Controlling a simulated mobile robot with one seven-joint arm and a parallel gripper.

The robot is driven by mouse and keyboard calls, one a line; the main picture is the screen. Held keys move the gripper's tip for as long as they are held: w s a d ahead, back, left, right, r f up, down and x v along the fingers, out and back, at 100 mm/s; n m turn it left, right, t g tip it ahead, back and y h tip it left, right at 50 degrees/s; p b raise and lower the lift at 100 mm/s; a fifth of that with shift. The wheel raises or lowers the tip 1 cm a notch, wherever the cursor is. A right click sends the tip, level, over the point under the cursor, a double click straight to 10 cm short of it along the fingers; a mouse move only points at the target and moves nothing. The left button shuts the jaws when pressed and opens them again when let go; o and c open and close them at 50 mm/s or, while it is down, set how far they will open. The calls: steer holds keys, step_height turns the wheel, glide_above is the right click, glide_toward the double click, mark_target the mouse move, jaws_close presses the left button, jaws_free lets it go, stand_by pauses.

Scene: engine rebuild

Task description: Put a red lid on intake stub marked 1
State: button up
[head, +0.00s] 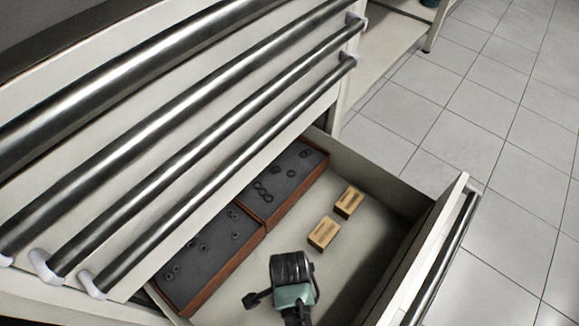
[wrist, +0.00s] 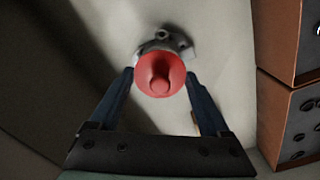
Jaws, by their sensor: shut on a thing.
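A red lid (wrist: 160,76) with a raised round centre shows in the wrist view. It sits between the two blue fingers of my gripper (wrist: 159,76), which is shut on it. Directly behind the lid is a grey metal part (wrist: 162,44) with a small hole, partly hidden by the lid; I cannot tell whether they touch. In the head view my black and teal wrist is over the open drawer (head: 365,215); the fingertips and the lid are hidden there. I cannot make out an intake stub or a mark 1 in either view.
Two brown-edged trays (head: 265,222) with dark liners hold several small black rings along the drawer's inner side. Two wooden blocks (head: 323,233) (head: 348,201) lie on the drawer floor. Closed drawers with long metal handles (head: 215,190) overhang at left. Tiled floor is clear at right.

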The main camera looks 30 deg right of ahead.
steer(key=shift+f, duration=0.55)
steer(key=shift+r+p, duration=0.1)
steer(key=shift+p, duration=0.3)
stand_by(0.4)
steer(key=shift+f, duration=0.25)
stand_by(0.8)
steer(key=o, duration=1.1)
steer(key=shift+o, duration=0.2)
steer(key=shift+r, duration=0.1)
step_height(320, 180, up, 7)
steer(key=p, duration=0.9)
steer(key=shift+r, duration=0.2)
